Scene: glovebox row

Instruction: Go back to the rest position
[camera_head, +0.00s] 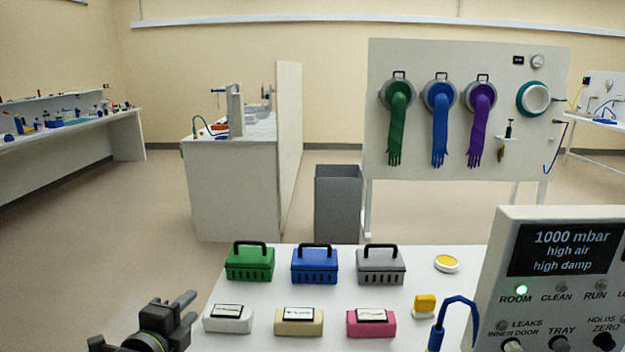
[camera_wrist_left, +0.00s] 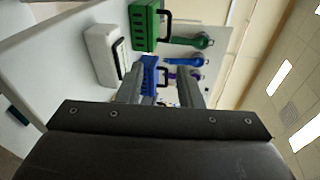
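My left gripper (camera_head: 191,309) is at the lower left of the head view, beside the left edge of the white table (camera_head: 222,292). In the left wrist view its two fingers (camera_wrist_left: 158,82) stand apart with nothing held between them. Through the gap I see the blue basket and the far panel. My right gripper and arm are in neither view.
Green (camera_head: 249,263), blue (camera_head: 314,265) and grey (camera_head: 380,266) handled baskets stand in a row. White (camera_head: 228,320), cream (camera_head: 298,322) and pink (camera_head: 371,323) blocks lie in front. A control box (camera_head: 560,275) stands at right. A grey bin (camera_head: 338,205) stands behind.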

